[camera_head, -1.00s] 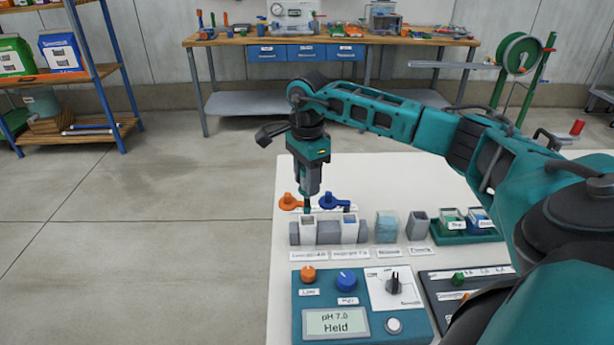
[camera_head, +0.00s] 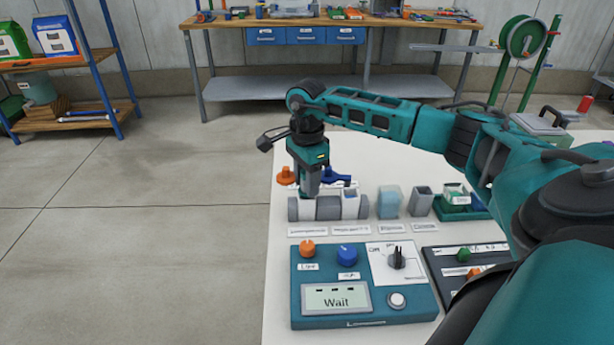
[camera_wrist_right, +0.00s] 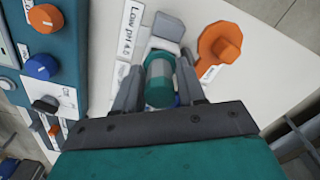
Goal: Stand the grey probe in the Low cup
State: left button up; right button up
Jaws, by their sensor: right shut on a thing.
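My right gripper (camera_head: 308,192) points down at the Low cup (camera_head: 306,211), the left cup in the grey holder (camera_head: 329,208). In the right wrist view its fingers (camera_wrist_right: 160,86) are shut on the grey probe (camera_wrist_right: 160,80), a cylinder with a teal end and a grey band. The label "Low pH 4.0" (camera_wrist_right: 130,32) lies beside it there. The probe looks upright, at or over the Low cup's mouth. Its lower end is hidden, so I cannot tell how deep it sits. My left gripper is not in view.
An orange cap (camera_head: 286,176) and a blue cap (camera_head: 336,177) lie behind the cups. The second cup (camera_head: 350,206), a bluish beaker (camera_head: 389,201) and a grey holder (camera_head: 421,201) stand to the right. The teal meter (camera_head: 365,308) in front reads "Wait".

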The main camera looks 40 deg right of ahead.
jog(key=shift+f, duration=0.1)
jog(key=o, duration=1.3)
notch_tip(320, 180, up, 5)
jog(key=p, duration=0.3)
jog(key=shift+f+p, duration=0.15)
jog(key=shift+p, duration=0.15)
jog(key=shift+r+p, duration=0.65)
jog(key=shift+r, duration=0.55)
jog(key=shift+a+f, duration=0.1)
